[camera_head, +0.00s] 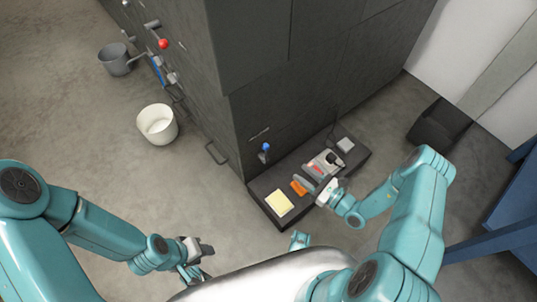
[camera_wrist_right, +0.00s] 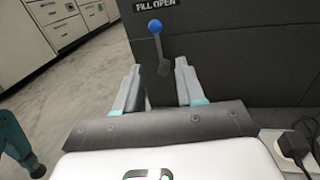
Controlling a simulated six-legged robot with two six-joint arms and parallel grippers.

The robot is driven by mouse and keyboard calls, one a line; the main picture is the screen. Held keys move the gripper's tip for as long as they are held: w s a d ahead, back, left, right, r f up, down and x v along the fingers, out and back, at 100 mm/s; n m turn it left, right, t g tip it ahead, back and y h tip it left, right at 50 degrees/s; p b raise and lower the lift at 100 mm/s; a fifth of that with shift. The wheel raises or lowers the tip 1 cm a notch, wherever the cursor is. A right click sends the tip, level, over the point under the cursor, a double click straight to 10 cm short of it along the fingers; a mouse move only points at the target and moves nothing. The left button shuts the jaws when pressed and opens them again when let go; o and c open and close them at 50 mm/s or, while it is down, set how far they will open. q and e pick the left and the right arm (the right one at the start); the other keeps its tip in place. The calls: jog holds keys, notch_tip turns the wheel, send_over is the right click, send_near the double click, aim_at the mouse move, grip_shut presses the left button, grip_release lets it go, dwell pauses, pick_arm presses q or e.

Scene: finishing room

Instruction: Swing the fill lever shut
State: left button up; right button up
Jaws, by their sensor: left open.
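The fill lever, with its blue knob (camera_head: 265,147), is on the dark cabinet's face above the low ledge. In the right wrist view the lever (camera_wrist_right: 154,26) stands nearly upright, knob at the top, under a "FILL OPEN" label (camera_wrist_right: 156,5). My right gripper (camera_head: 299,180) is over the ledge, to the right of the lever and apart from it. In the wrist view its fingers (camera_wrist_right: 158,82) are spread and empty, with the lever's lower end seen between and beyond them. My left gripper (camera_head: 207,250) is open and empty, low at the front left, away from the lever.
The dark ledge (camera_head: 268,212) carries a yellow pad (camera_head: 279,203), an orange item (camera_head: 299,188) and a grey box (camera_head: 346,145). A red-knobbed lever (camera_head: 163,43) is further along the cabinet. A white bucket (camera_head: 157,125) and grey bucket (camera_head: 115,60) stand on the floor.

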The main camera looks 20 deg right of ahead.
aim_at(267, 150)
jog(key=b+x, duration=0.1)
jog(key=x, duration=0.4)
jog(key=b+x, duration=0.1)
jog(key=x, duration=0.4)
jog(key=b+x, duration=0.1)
jog(key=x, duration=0.4)
jog(key=shift+s+a+r, duration=0.15)
jog(key=shift+a+r, duration=0.05)
jog(key=shift+a, duration=0.1)
grip_shut()
